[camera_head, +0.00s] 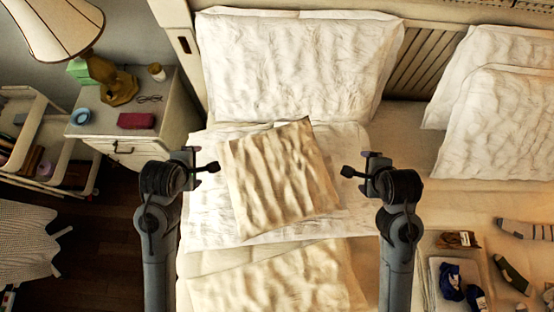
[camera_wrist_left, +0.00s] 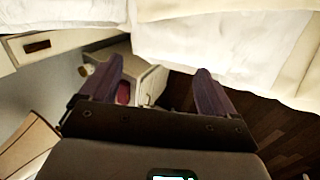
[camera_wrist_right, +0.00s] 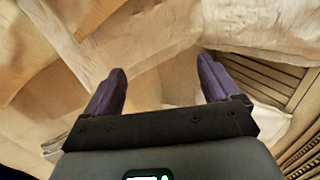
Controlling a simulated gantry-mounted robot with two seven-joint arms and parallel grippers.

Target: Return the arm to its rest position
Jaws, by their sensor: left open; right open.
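My left gripper (camera_head: 206,168) is open and empty above the left side of the bed, left of the beige cushion (camera_head: 280,180). In the left wrist view my left gripper (camera_wrist_left: 158,88) has its fingers wide apart with nothing between them. My right gripper (camera_head: 358,172) is open and empty, right of the beige cushion. In the right wrist view my right gripper (camera_wrist_right: 160,88) has its fingers apart, with only bedding beyond them. Both arms come up from the bottom of the head view.
A white pillow (camera_head: 300,65) leans on the headboard (camera_head: 180,30). More white pillows (camera_head: 505,120) lie at the right. A nightstand (camera_head: 115,128) with a lamp (camera_head: 60,25) stands left. Socks (camera_head: 510,272) and a tray (camera_head: 436,285) with dark items lie lower right.

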